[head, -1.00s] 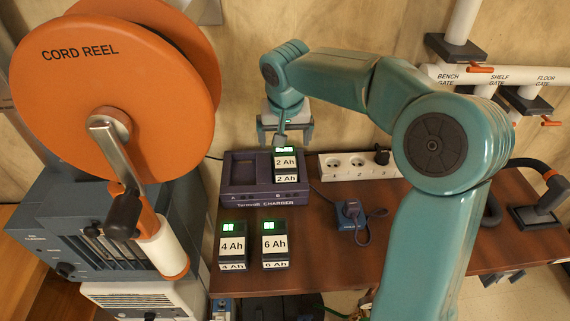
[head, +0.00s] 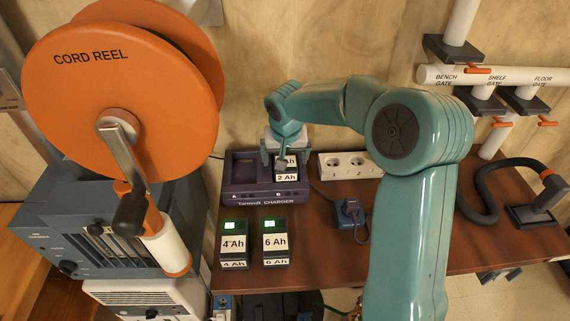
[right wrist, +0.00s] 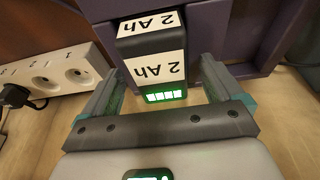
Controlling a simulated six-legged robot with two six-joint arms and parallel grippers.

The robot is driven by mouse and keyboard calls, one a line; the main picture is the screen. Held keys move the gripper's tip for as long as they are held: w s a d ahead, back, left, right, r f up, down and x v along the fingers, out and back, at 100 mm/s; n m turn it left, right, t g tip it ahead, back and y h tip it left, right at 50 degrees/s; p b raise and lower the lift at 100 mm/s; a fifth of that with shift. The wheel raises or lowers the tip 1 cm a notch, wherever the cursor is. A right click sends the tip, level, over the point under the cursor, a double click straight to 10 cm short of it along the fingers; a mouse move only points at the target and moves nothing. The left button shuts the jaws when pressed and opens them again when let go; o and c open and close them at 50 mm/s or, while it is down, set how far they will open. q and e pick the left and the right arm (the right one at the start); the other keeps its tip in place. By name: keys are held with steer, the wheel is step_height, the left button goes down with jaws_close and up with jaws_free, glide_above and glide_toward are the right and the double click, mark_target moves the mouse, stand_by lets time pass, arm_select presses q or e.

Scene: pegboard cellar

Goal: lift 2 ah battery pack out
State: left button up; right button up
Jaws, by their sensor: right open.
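The 2 Ah battery pack (head: 287,177) sits in the right bay of the dark purple charger (head: 250,198). In the right wrist view the pack (right wrist: 155,64) shows its 2 Ah labels and a lit green display. My right gripper (head: 285,157) is over the charger's right bay and hides part of the pack. In the right wrist view its open jaws (right wrist: 160,85) have one finger on each side of the pack, with visible gaps. The charger's left bay is empty. My left gripper is not in view.
The 4 Ah pack (head: 233,243) and 6 Ah pack (head: 275,242) stand on the bench in front of the charger. A white socket strip (head: 343,165) and a blue plug-in box (head: 349,212) are to its right. An orange cord reel (head: 110,90) rises at left.

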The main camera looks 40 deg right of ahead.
steer(key=shift+f+b, duration=0.25)
steer(key=shift+b, duration=0.15)
stand_by(0.4)
steer(key=shift+d+r, duration=0.1)
steer(key=c, duration=1)
